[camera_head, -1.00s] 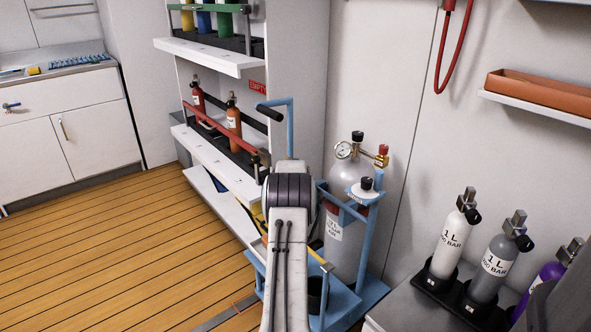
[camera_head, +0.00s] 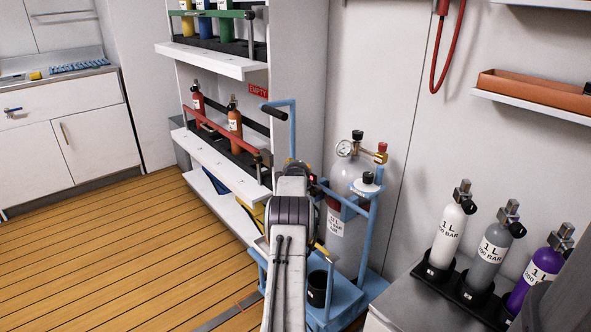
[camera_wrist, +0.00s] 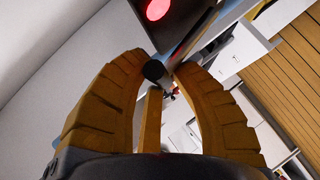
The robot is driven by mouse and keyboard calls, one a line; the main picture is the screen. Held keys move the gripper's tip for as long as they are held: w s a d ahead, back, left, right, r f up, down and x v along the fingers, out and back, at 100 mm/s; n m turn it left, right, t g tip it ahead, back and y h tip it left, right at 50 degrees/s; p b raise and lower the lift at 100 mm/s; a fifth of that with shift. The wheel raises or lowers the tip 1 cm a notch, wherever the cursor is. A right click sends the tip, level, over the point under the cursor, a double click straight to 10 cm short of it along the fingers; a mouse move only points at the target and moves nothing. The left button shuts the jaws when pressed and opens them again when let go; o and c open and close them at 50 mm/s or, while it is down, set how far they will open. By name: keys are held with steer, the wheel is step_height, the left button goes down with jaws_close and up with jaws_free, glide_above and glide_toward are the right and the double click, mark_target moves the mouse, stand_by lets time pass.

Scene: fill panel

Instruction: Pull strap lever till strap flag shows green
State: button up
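In the wrist view, a dark-ended yellow bar (camera_wrist: 151,122), apparently the strap lever, lies between the orange fingers of my gripper (camera_wrist: 164,68). Its dark knob (camera_wrist: 156,72) is between the fingertips. I cannot tell whether both fingers press on it. A round red disc (camera_wrist: 157,9) on a dark plate, apparently the strap flag, shows red above the fingers. In the head view, a small red spot (camera_head: 313,181) shows beside the grey cylinder (camera_head: 338,224) on the blue trolley (camera_head: 374,284).
A white shelf unit (camera_head: 228,68) with bottles stands behind and left of the trolley. A grey counter (camera_head: 405,298) with several small cylinders (camera_head: 490,262) is at the right. The wooden floor (camera_head: 120,255) is clear at the left.

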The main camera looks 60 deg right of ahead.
steer(key=shift+o, duration=1.4)
steer(key=shift+s+f, duration=0.1)
steer(key=shift+s, duration=0.1)
steer(key=o, duration=0.3)
steer(key=shift+w, duration=0.15)
steer(key=shift+a, duration=0.15)
steer(key=shift+v, duration=5.9)
